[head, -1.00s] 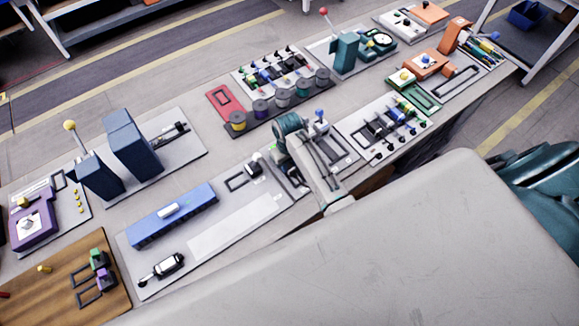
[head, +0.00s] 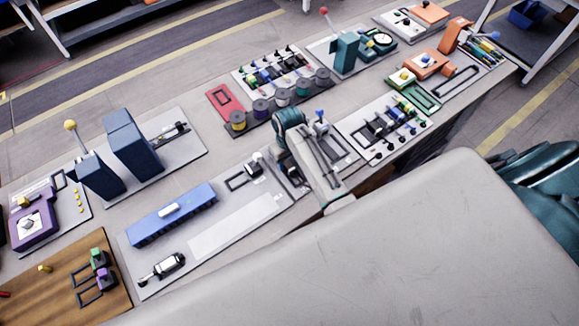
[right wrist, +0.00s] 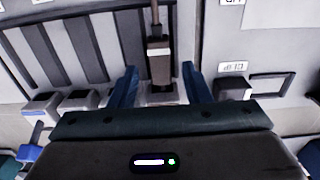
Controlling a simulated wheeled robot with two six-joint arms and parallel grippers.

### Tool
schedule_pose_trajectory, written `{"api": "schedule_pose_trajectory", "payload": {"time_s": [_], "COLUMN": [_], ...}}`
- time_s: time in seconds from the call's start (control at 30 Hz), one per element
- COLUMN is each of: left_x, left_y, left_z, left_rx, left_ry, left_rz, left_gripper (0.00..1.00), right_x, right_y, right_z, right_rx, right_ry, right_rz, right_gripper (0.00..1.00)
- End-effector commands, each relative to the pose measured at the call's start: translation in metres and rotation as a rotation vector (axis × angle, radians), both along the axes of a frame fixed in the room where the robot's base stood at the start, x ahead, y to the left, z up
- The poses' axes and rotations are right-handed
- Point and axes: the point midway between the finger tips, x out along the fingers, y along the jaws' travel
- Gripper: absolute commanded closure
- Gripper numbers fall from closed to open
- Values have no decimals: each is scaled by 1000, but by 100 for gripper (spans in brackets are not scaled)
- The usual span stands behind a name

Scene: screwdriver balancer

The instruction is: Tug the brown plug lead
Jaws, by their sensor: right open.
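The brown plug (right wrist: 159,62) sits at a socket on the grey panel in the right wrist view. Its thin brown lead (right wrist: 155,14) runs up out of the top of that picture. My right gripper (right wrist: 158,80) is open, with one blue finger on each side of the plug and visible gaps between. In the head view my right gripper (head: 281,144) is over the panel at the middle of the bench; the plug is hidden or too small to make out there. My left gripper is not in view.
Beside the plug are a black block (right wrist: 233,88), a CLIP label (right wrist: 232,66) and a black outline (right wrist: 282,86). Dark grey strips and small sockets lie on its other side, with a blue-tipped lever (right wrist: 36,133). A blue rail block (head: 172,213) stands on the neighbouring panel.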

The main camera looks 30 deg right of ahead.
Motion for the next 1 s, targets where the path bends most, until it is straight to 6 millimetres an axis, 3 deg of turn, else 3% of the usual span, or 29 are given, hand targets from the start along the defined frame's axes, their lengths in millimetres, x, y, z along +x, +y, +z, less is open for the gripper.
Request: {"api": "schedule_pose_trajectory", "payload": {"time_s": [0.5, 1.0], "left_x": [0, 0], "left_y": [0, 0], "left_z": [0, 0], "left_rx": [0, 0], "left_ry": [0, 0], "left_rz": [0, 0], "left_gripper": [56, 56], "right_x": [0, 0], "right_y": [0, 0], "right_z": [46, 47], "right_rx": [0, 0], "right_ry": [0, 1], "right_rz": [0, 0], "right_gripper": [56, 56]}}
